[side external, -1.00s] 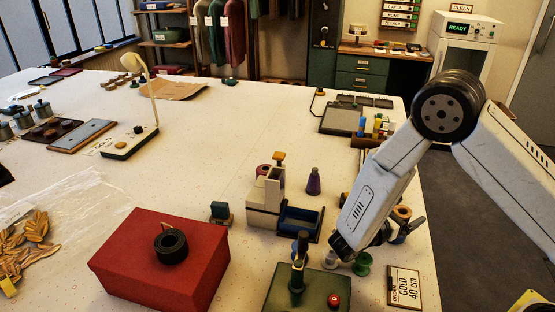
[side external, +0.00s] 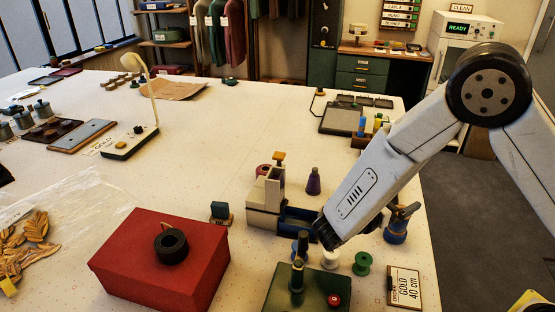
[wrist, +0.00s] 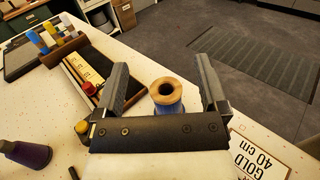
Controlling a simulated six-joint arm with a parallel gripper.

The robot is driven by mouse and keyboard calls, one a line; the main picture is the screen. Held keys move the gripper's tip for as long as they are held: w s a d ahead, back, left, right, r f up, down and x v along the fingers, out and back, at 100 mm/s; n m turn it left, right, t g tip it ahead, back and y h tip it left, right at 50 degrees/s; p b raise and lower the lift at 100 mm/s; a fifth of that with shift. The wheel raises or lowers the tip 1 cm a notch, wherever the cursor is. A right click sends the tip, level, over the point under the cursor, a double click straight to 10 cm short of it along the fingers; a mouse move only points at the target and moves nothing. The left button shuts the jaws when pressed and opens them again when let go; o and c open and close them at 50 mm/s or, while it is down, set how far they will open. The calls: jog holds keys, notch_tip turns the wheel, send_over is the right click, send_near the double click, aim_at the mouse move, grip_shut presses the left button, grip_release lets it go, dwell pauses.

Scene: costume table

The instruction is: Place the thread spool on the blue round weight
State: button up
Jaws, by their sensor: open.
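The thread spool (wrist: 167,89) shows in the wrist view as a pale wooden rim with a dark centre hole. It is upright between the fingers of my gripper (wrist: 162,64), with a gap on each side. The gripper is open. Blue shows directly beneath the rim.
A green spool (side external: 362,264) and a white spool (side external: 330,259) stand nearby. The card marked GOLD 40 cm (side external: 404,287) lies in front. A green box (side external: 309,285), a blue tray (side external: 299,214) and a purple cone (side external: 313,181) are to the left. The table's right edge is close.

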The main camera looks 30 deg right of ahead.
jog(key=shift+r, duration=0.3)
dwell(0.5)
jog(key=s+f+m+g+y, duration=0.1)
jog(key=s+m+y, duration=0.2)
jog(key=y, duration=0.1)
jog(key=s+f+m+g+y, duration=0.1)
jog(key=s+f+m+y, duration=0.1)
jog(key=s+m+y, duration=0.1)
jog(key=s+d+f+m+g+y, duration=0.1)
jog(key=s+f+m+y, duration=0.1)
jog(key=y, duration=0.4)
jog(key=shift+s+f+m, duration=0.2)
jog(key=shift+s+m, duration=0.25)
jog(key=shift+m, duration=0.75)
jog(key=shift+a+m+t+y, duration=0.4)
jog(key=shift+m+y, duration=0.3)
jog(key=shift+y, duration=0.1)
jog(key=m, duration=0.1)
jog(key=m+t+y, duration=0.1)
jog(key=w+m+t+y, duration=0.1)
jog(key=shift+a+r, duration=0.3)
jog(key=shift+a, duration=0.1)
jog(key=m+t, duration=0.1)
jog(key=w+r+m+t+y, duration=0.1)
jog(key=m, duration=0.1)
jog(key=shift+w+r+t, duration=0.25)
jog(key=shift+t, duration=0.15)
